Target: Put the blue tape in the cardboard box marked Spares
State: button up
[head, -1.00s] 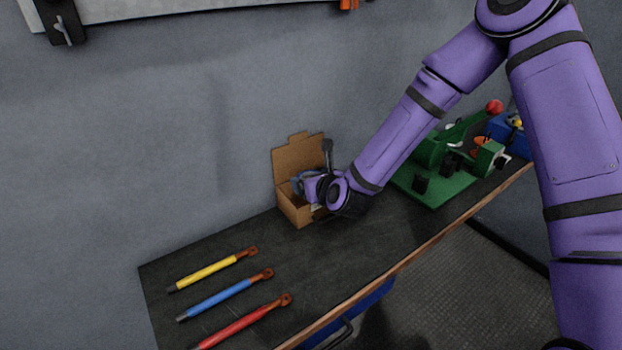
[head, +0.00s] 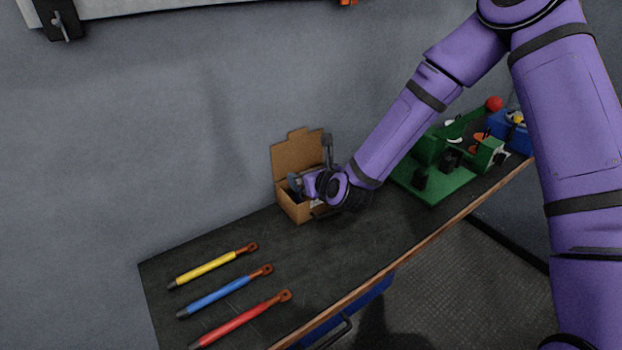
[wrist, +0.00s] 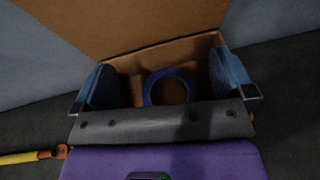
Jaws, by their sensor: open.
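The cardboard box (head: 297,157) stands open against the wall at the back of the bench, its lid flap upright. The blue tape (wrist: 150,92), a ring, is inside the box in the wrist view, against the inner floor or wall; I cannot tell which. My gripper (wrist: 166,93) is open, with its two blue-grey fingers wide apart at the left and right of the box opening. No tape is between the fingertips. In the head view my gripper (head: 309,184) is at the box and hides part of its front. No Spares marking is readable.
Yellow (head: 205,268), blue (head: 218,297) and red (head: 238,322) rods with copper-coloured ends lie on the dark bench (head: 300,250). A green machine (head: 435,170) with a red knob and a blue bin (head: 510,130) stand to the right. The middle of the bench is clear.

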jog(key=v, duration=1.2)
jog(key=s+d+r+n+g+h, duration=0.2)
jog(key=d+r+n, duration=0.45)
jog(key=n, duration=0.35)
jog(key=s+d+r+n+g+h, duration=0.2)
jog(key=s+d+r+n, duration=0.1)
jog(key=d+r+n, duration=0.5)
jog(key=s+d+r+n+g, duration=0.1)
jog(key=s+d+r+n, duration=0.2)
jog(key=s, duration=0.3)
jog(key=s+d+r+n+g+h, duration=0.1)
jog(key=s+d+r+n, duration=0.2)
jog(key=s, duration=0.4)
jog(key=s+d+r+n+g+h, duration=0.1)
jog(key=s+d+r+n, duration=0.2)
jog(key=s+r+n, duration=0.2)
jog(key=shift+s+d+n, duration=0.25)
jog(key=shift+s+n, duration=0.5)
jog(key=shift+n, duration=0.05)
